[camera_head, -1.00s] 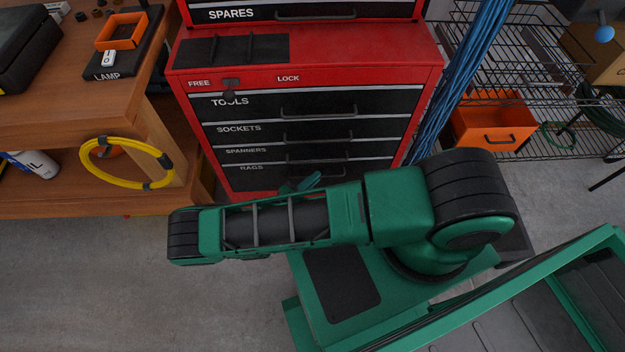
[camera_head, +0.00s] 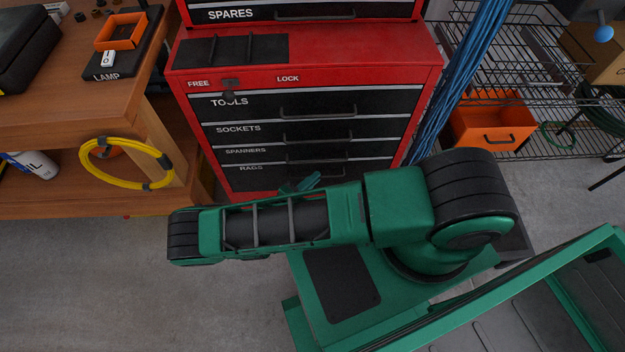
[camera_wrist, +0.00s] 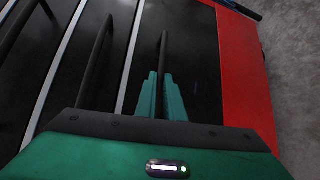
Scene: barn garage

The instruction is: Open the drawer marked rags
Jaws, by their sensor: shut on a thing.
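The rags drawer (camera_head: 270,180) is the lowest black drawer of the red tool cabinet (camera_head: 305,57), with white lettering. It looks flush with the cabinet front, though my arm covers part of the area below it. My gripper (camera_head: 302,184) is at this drawer's front, partly hidden behind my arm. In the wrist view, the green fingers of my gripper (camera_wrist: 162,80) are on either side of the dark bar handle (camera_wrist: 164,55) of the drawer nearest the red bottom edge. They are shut on that handle.
The tools (camera_head: 240,107), sockets and spanners drawers sit above, all shut. A lock lever (camera_head: 230,84) stands by FREE. A wooden bench (camera_head: 60,110) with a yellow hose coil is at left. Blue cables (camera_head: 463,75) and a wire rack (camera_head: 520,60) are at right. Floor at lower left is clear.

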